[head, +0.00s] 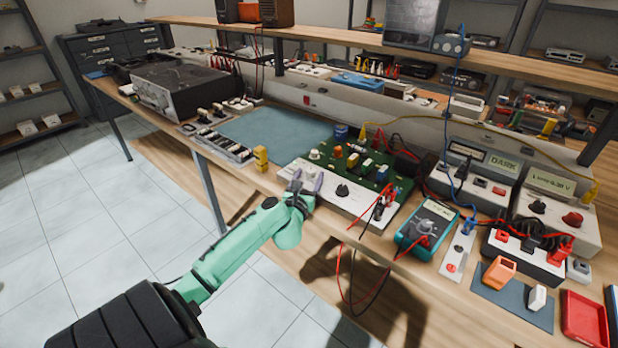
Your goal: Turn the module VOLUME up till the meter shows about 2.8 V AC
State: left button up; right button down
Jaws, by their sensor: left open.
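The module (350,210) has a white front panel with a green circuit board behind it, on the bench. A black knob (343,190) shows on the panel; its label is too small to read, so I cannot tell which knob is VOLUME. My left gripper (307,182) is open at the panel's left end, left of the black knob. Its fingers hide part of the panel, and I cannot tell whether anything is between them. The teal meter (411,240) lies right of the module; its display is too small to read. My right gripper is out of view.
Red and black leads hang over the bench's front edge below the module. A small yellow object (261,159) stands to the left, near a blue mat (270,130). Instruments with displays (545,215) stand at the right, and a red tray (583,318) lies at lower right.

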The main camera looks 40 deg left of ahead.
pick_arm(q)
grip_shut()
jog(key=h+p, duration=0.1)
jog(key=p, duration=0.1)
jog(key=r+m+h+p, duration=0.1)
jog(key=p, duration=0.2)
jog(key=shift+s+a+r+m+t, duration=0.1)
jog(key=shift+a+m+t, duration=0.1)
jog(key=shift+m+t, duration=0.15)
jog(key=shift+a+f+m+t+h, duration=0.15)
jog(key=shift+f+m+t+h, duration=0.25)
jog(key=shift+h, duration=0.5)
jog(key=shift+a+f+m+h, duration=0.1)
jog(key=shift+a+m+h, duration=0.05)
jog(key=shift+m+h, duration=0.55)
jog(key=shift+f+m+h+b, duration=0.15)
jog(key=shift+m+h+b, duration=0.25)
jog(key=shift+h, duration=0.5)
jog(key=shift+m+h, duration=0.35)
jog(key=shift+h, duration=0.25)
grip_release()
